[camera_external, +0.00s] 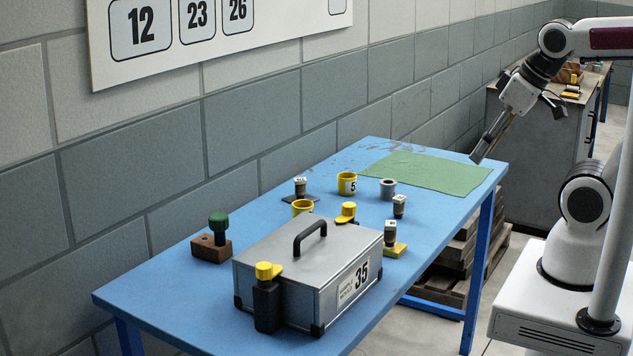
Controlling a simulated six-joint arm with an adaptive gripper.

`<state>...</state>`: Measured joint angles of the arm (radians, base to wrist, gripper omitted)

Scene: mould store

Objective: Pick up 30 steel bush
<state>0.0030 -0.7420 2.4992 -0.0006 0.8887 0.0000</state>
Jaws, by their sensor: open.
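A short grey hollow cylinder (388,189), which looks like a steel bush, stands upright on the blue table near the green mat's front left corner. No number can be read on it. Other small dark grey pieces with pale tops stand on the table: one at the back (300,187), one at the right (399,206) and one on a yellow base (390,234). Their markings are too small to read. My gripper (479,156) is open and empty, pointing down and left above the table's far right corner, to the right of all these pieces and apart from them.
A large metal case (270,262) marked 35 fills the table's front. A yellow bush (347,184) marked 5, another yellow ring (302,207), a yellow-capped piece (346,213) and a green knob on a brown block (211,248) stand around. The green mat (425,172) is bare.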

